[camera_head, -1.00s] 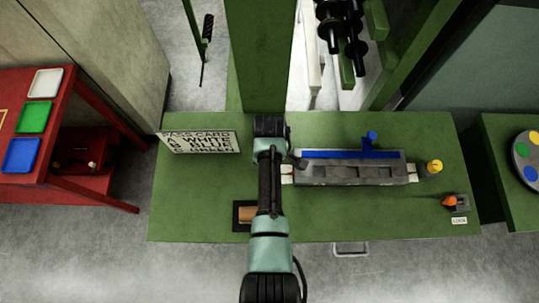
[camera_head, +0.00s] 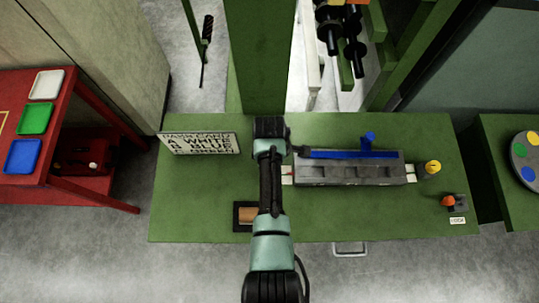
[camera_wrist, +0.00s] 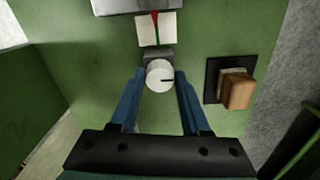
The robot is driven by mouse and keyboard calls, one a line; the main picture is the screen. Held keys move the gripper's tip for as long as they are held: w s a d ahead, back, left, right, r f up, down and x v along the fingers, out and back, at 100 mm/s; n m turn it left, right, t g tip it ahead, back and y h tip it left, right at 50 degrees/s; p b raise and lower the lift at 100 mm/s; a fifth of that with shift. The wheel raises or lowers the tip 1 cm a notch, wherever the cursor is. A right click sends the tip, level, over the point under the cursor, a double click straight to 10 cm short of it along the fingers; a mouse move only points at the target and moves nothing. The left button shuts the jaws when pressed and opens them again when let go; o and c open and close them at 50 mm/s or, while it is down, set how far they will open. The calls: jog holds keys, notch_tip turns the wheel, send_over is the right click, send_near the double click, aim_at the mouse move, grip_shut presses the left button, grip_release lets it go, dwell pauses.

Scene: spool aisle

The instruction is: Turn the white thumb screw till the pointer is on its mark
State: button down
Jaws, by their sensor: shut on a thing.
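The white thumb screw (camera_wrist: 158,75) is a round knob with a dark line on its face, on a grey block in the wrist view. My gripper (camera_wrist: 159,79) has its blue fingers on either side of it, shut on it. Above it, a red pointer (camera_wrist: 154,20) lies over a white plate (camera_wrist: 143,32) with a thin dark mark. The pointer's tip is close to the mark; I cannot tell whether they line up exactly. In the head view the screw is hidden by my arm, beside the grey fixture (camera_head: 350,174) with a blue bar.
A wooden block in a black frame shows in the wrist view (camera_wrist: 238,92). A sign (camera_head: 200,144) stands at the bench's left. A yellow knob (camera_head: 432,167) and an orange knob (camera_head: 448,201) are at the right. A green post (camera_head: 258,55) rises behind. The front left of the bench is clear.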

jog(key=shift+w+r, duration=0.1)
jog(key=shift+c, duration=1.9)
grip_release()
notch_tip(320, 180, up, 13)
jog(key=b, duration=0.1)
